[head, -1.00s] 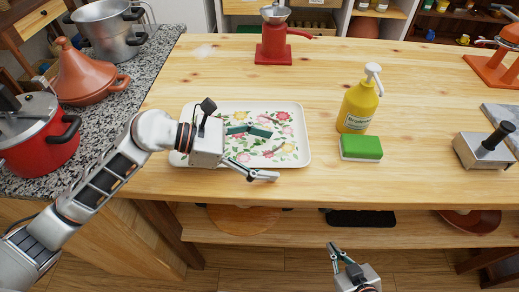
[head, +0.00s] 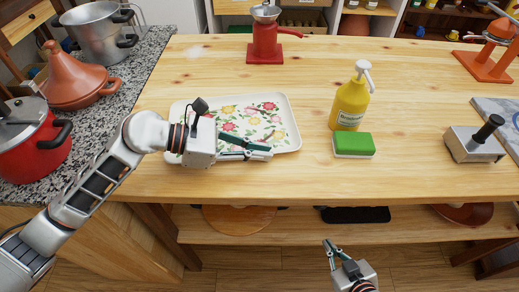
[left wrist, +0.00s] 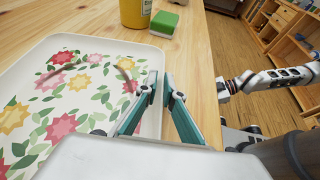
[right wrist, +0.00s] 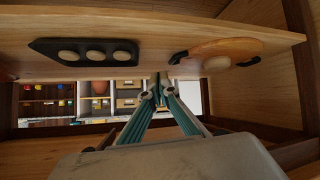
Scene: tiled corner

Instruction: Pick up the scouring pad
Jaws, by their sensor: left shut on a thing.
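The scouring pad (head: 354,146), green on top with a pale underside, lies flat on the wooden table right of the tray. It also shows at the top of the left wrist view (left wrist: 164,24). My left gripper (head: 268,151) is shut at the near rim of the white flowered tray (head: 289,112), well left of the pad. In the left wrist view its fingers (left wrist: 160,84) close on the tray rim, one on either side. My right gripper (head: 328,245) is below the table's front edge, fingertips together (right wrist: 158,86) with nothing visible between them.
A yellow pump bottle (head: 349,104) stands right behind the pad. A metal block with a black handle (head: 474,144) is to the right, a red grinder (head: 265,42) at the back. A lower shelf (head: 300,230) lies under the tabletop, near my right gripper.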

